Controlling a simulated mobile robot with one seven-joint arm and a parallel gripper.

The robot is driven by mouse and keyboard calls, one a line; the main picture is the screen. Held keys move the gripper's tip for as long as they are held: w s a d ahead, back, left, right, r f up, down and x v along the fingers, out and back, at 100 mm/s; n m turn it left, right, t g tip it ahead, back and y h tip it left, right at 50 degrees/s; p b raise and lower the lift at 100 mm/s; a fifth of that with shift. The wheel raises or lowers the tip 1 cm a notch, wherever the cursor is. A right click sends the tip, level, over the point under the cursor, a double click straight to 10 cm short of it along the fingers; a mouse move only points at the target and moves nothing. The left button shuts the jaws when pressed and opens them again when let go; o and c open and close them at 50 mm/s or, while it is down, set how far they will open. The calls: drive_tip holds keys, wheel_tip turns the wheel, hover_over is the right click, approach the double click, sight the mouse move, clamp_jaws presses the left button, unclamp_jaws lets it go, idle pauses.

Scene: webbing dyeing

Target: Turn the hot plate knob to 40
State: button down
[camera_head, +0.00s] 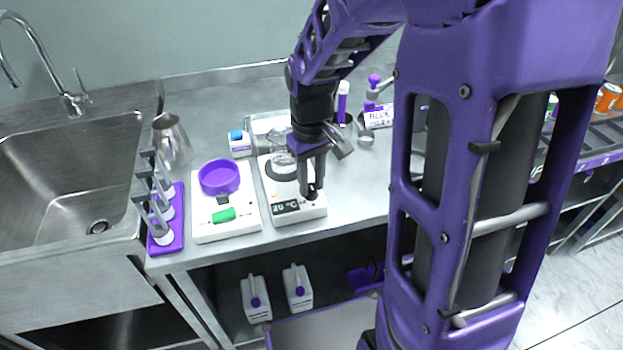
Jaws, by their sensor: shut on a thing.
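The white hot plate (264,180) stands on the steel counter, with a glass vessel (278,160) on its dark round top. Its front display (286,207) appears to read about 20 °C. My gripper (312,190) points down at the right front of the hot plate and is shut on the knob. The fingers hide most of the knob, so its angle cannot be told.
Left of the hot plate is a white scale (240,229) with a purple dish (219,177). A purple rack (178,235), a steel pitcher (172,140) and a sink (60,190) lie further left. A white box with a blue top (240,146) stands behind.

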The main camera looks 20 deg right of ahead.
sight(312, 186)
idle(0.4)
drive_tip(key=c, duration=0.6)
unclamp_jaws()
wheel_tip(312, 186, up, 17)
drive_tip(key=p, duration=0.3)
drive_tip(key=shift+r, duration=0.2)
